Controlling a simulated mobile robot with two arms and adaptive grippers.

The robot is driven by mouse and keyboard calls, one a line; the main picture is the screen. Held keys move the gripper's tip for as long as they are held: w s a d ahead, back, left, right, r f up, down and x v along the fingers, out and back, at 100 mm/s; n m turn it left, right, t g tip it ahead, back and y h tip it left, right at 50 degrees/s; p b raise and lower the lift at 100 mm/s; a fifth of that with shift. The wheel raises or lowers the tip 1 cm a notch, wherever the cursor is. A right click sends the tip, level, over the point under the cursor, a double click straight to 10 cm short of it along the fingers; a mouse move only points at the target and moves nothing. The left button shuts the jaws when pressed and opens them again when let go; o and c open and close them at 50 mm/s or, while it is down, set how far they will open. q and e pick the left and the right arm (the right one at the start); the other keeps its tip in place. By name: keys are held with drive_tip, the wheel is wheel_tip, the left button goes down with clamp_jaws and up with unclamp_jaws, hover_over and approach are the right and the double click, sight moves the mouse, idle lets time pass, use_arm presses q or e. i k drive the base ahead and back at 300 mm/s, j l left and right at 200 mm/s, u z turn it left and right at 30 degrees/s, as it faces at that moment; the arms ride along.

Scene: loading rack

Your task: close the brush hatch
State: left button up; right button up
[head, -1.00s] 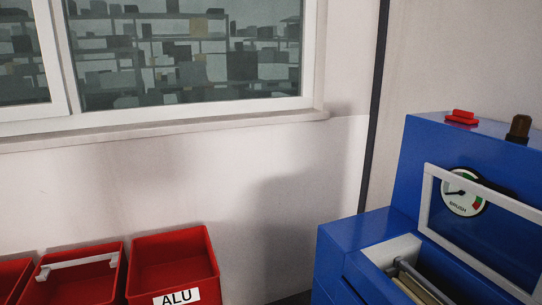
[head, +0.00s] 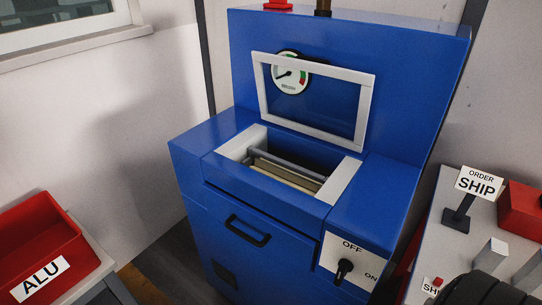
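The brush hatch (head: 366,110) is a clear pane in a white frame. It stands raised and open, leaning back against the upright rear panel of the blue brush machine (head: 190,150). Below it the machine's opening (head: 342,181) is uncovered, with light side walls, a grey bar (head: 285,164) and a pale roller or slat inside. A round gauge (head: 291,73) shows partly through the pane. No fingers of my left or right gripper can be seen. A dark rounded shape at the bottom right edge is cut off, and I cannot tell what part it is.
The machine's front has a black handle (head: 247,231) and an OFF/ON switch (head: 344,268), its knob pointing down. A red ALU bin (head: 35,240) stands at left. At right, a grey table (head: 478,233) holds an ORDER SHIP sign (head: 479,184) and a red bin (head: 520,208).

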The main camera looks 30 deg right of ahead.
sight(310, 64)
drive_tip(key=z, duration=1.4)
